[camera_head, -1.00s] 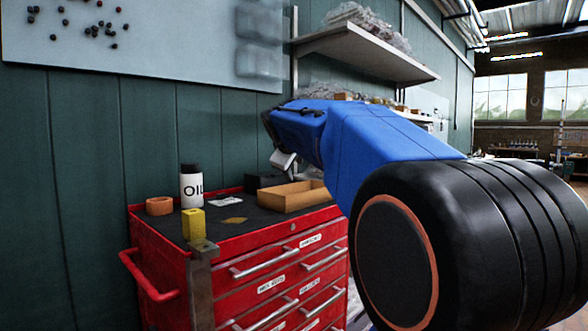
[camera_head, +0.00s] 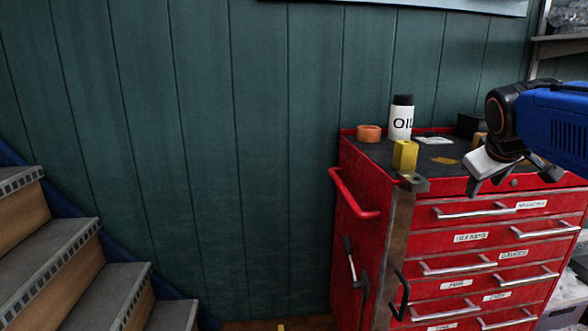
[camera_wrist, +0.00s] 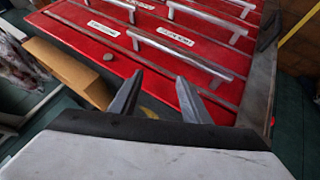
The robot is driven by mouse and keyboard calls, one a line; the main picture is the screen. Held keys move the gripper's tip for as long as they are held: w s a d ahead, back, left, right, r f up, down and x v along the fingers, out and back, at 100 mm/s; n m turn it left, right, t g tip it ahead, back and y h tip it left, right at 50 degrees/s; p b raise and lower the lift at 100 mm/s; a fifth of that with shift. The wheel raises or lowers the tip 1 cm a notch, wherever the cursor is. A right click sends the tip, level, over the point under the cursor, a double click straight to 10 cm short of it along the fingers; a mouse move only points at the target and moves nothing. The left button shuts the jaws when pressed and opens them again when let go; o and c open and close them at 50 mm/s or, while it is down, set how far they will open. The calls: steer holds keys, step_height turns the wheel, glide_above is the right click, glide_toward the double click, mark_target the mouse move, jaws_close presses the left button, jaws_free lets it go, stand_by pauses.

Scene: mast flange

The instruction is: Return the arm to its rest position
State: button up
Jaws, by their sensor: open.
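My arm shows at the right edge of the head view, with a blue link and a black wrist. My gripper (camera_head: 484,186) hangs in front of the red tool cabinet's (camera_head: 362,165) upper drawers, pointing down and to the left. In the wrist view, its two dark fingers (camera_wrist: 158,98) stand apart with nothing between them. The cabinet's red drawer fronts and metal handles (camera_wrist: 180,50) lie beyond the fingers. I cannot tell the exact gap to the drawers.
Stairs (camera_head: 75,265) rise at the left. Green wall panelling (camera_head: 240,150) fills the middle. A cardboard box (camera_wrist: 68,68) shows in the wrist view.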

steer(key=s+a+f+m+g+y, duration=0.1)
steer(key=s+a+f+y, duration=0.1)
steer(key=s+a+f, duration=0.6)
steer(key=s+a+f+g+y, duration=0.1)
steer(key=s+a+f+y, duration=0.1)
steer(key=s+a+f, duration=0.6)
steer(key=s+f, duration=0.3)
steer(key=f, duration=0.4)
steer(key=shift+s+a+m+y, duration=0.15)
steer(key=shift+m+y, duration=0.15)
steer(key=shift+m, duration=0.1)
steer(key=shift+r, duration=0.1)
